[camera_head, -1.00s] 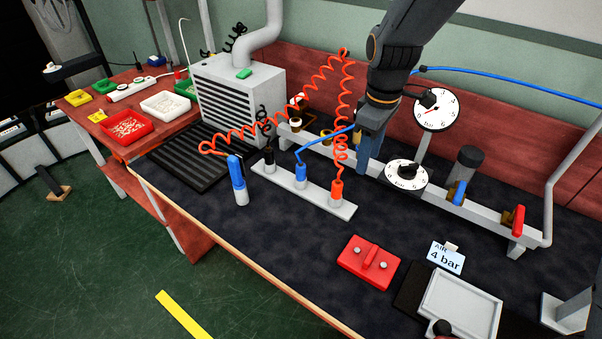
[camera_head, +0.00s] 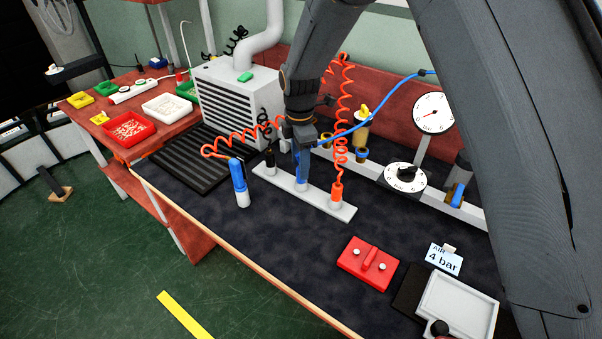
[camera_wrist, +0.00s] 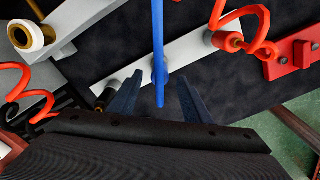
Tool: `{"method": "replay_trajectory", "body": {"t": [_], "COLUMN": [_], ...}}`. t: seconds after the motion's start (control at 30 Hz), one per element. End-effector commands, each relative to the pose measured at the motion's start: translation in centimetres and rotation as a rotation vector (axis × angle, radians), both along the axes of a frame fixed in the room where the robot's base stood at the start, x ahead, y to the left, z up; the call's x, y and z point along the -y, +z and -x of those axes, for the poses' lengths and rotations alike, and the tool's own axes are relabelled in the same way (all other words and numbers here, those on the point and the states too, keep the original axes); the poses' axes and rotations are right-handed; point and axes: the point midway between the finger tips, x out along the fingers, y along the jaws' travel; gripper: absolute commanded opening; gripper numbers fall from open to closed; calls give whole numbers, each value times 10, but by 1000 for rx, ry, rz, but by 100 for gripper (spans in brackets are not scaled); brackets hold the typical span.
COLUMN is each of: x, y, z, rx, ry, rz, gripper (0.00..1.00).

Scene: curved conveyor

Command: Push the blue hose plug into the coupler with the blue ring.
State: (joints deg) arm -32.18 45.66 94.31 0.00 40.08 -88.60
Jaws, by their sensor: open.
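The blue hose plug stands in the grey holder strip (camera_head: 318,202), largely hidden by my gripper in the head view. Its blue hose (camera_head: 372,113) runs up and right behind my arm. In the wrist view the blue hose (camera_wrist: 158,45) comes down between my fingers. My gripper (camera_head: 302,172) is open and low over the strip, with one finger on each side of the blue hose or plug; contact cannot be told. A brass coupler with what looks like a blue ring (camera_head: 361,155) sits on the grey rail, right of my gripper.
The strip also holds an orange-red plug (camera_head: 337,190) with a coiled hose and a black plug (camera_head: 269,158). A dial (camera_head: 405,178) and a gauge (camera_head: 432,113) are right. A red block (camera_head: 368,263) lies on the dark mat.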

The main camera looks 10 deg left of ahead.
Motion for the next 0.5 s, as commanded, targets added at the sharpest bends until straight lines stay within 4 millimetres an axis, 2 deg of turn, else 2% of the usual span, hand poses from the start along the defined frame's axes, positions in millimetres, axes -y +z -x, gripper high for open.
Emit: {"method": "replay_trajectory", "body": {"t": [0.2, 0.5], "x": [1, 1], "y": [-24, -31], "z": [-1, -1], "rx": [0, 1], "ry": [-1, -1], "rz": [0, -1], "gripper": [44, 44]}}
